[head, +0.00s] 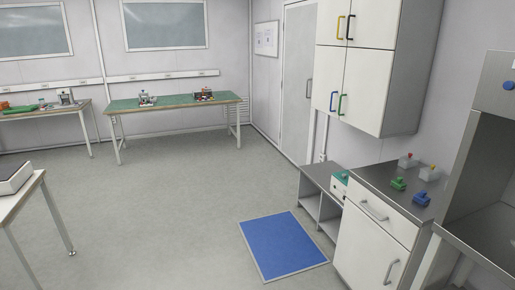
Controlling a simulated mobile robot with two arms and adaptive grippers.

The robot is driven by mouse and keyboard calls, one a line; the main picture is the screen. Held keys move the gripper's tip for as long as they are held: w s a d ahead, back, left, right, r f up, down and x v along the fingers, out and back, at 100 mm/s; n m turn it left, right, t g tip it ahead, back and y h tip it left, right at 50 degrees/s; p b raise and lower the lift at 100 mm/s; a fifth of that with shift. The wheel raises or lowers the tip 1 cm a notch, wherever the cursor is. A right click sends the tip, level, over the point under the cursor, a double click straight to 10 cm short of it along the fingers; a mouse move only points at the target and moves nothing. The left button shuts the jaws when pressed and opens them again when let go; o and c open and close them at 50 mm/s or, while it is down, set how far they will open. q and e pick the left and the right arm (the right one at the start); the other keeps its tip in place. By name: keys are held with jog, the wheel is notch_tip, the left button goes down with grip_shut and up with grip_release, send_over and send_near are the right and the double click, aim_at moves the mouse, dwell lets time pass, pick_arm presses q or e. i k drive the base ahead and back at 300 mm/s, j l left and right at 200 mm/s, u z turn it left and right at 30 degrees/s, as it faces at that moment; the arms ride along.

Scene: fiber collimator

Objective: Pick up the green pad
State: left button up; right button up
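Several green things show in the head view, and I cannot tell for sure which is the green pad. A small green piece (398,184) sits on the grey countertop at the right, beside a blue piece (421,198). A flat green thing (20,109) lies on the far left table. A green-topped item (341,176) stands on the low grey shelf unit, partly hidden by the cabinet. Neither of my grippers is in view.
The green-topped table (175,104) stands at the back wall with small devices on it. A blue floor mat (283,245) lies before the white cabinet (366,247). A table corner (24,196) juts in at left. The middle floor is clear.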

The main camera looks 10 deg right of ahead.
aim_at(398, 183)
jog(key=i+z, duration=0.3)
jog(key=i, duration=0.6)
jog(key=i+j+z, duration=0.1)
jog(key=i+z, duration=0.15)
jog(key=i, duration=0.65)
jog(key=i+z, duration=0.45)
jog(key=i+j+z, duration=0.15)
jog(key=i+z, duration=0.35)
jog(key=i+j+z, duration=0.45)
jog(key=i+l, duration=0.05)
jog(key=l, duration=0.05)
